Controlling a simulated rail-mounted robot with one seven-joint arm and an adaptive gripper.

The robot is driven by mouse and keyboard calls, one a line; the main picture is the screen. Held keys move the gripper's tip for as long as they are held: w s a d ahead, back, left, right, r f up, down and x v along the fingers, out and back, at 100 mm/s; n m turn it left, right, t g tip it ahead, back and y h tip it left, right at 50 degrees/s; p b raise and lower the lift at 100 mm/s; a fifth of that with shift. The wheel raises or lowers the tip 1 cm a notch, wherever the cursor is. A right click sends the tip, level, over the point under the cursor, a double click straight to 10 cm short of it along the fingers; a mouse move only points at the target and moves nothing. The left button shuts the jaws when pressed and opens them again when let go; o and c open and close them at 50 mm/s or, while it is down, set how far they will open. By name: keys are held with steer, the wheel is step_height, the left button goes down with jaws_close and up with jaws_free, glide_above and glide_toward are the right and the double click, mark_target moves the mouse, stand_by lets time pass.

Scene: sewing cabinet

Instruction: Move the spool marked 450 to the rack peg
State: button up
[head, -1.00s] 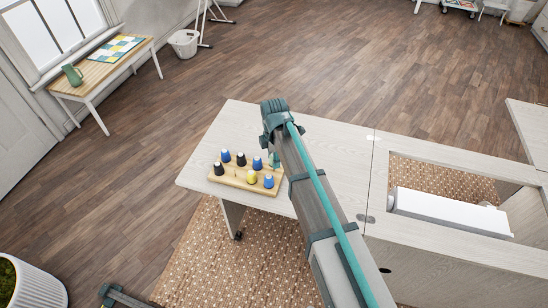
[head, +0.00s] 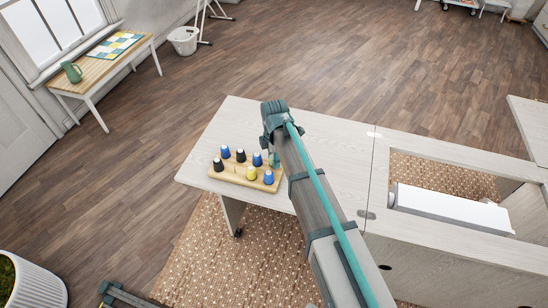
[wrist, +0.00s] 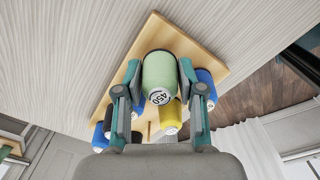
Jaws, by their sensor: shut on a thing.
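The light green spool marked 450 (wrist: 159,78) sits between the two fingers of my gripper (wrist: 160,92) in the wrist view, its label facing the camera. My gripper is shut on it. The wooden rack (wrist: 185,45) lies behind the spool in that view. In the head view the rack (head: 228,178) stands on the cabinet top, and my gripper (head: 274,160) is at its right end. A bare peg (wrist: 149,131) shows among the spools in the wrist view. My arm hides most of the held spool in the head view.
The rack also carries blue spools (head: 268,177), black spools (head: 218,164) and a yellow spool (head: 251,173), close to my gripper. The pale cabinet top (head: 235,120) is clear behind the rack.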

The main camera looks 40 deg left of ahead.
steer(key=shift+f, duration=0.1)
steer(key=o, duration=0.9)
steer(key=shift+o, duration=0.2)
step_height(320, 180, up, 12)
stand_by(0.4)
